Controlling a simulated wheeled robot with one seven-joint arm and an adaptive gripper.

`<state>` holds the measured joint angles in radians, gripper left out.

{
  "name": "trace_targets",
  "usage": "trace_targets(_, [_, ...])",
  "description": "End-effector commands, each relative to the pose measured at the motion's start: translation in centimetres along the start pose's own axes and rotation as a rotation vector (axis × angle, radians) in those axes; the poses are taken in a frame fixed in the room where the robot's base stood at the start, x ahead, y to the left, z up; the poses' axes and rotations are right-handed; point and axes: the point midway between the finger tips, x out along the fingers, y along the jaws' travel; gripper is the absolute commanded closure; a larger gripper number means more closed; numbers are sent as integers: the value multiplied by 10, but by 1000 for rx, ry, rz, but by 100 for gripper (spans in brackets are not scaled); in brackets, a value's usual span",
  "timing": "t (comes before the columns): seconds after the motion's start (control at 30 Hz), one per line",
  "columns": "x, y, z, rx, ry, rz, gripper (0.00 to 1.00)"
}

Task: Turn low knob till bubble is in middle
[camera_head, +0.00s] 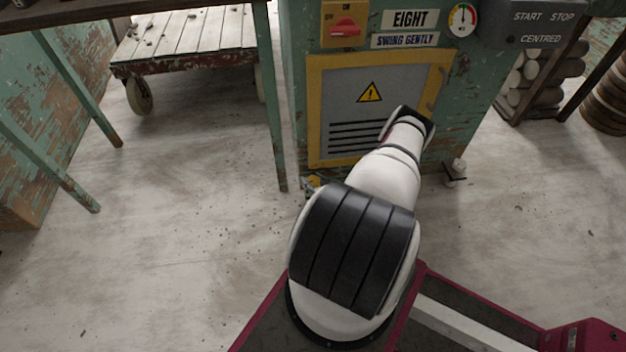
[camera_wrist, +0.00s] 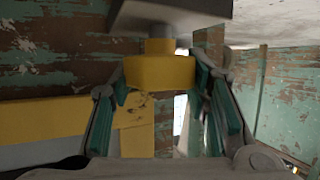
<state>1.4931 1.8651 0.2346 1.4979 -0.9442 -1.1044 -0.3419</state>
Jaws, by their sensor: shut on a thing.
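My gripper (camera_wrist: 162,82) is shut on this knob, with one teal-padded finger on each side. In the head view, a small bit of yellow knob (camera_head: 314,180) shows low at the cabinet's left front corner. My arm hides most of the gripper there. I see no bubble in either view.
The green, peeling cabinet (camera_head: 455,110) has a yellow-framed panel (camera_head: 316,110), a red switch (camera_head: 344,27) and a dial (camera_head: 463,19). A foot (camera_head: 456,172) stands at its right corner. Table legs (camera_head: 272,110) and a slatted cart (camera_head: 185,45) stand left. The floor (camera_head: 180,230) is open.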

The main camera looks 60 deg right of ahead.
Motion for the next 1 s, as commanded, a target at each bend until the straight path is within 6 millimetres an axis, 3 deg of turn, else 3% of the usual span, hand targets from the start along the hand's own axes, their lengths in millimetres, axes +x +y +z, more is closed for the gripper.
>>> trace_targets(1.0, [1,-2,-1,321,2,779,85])
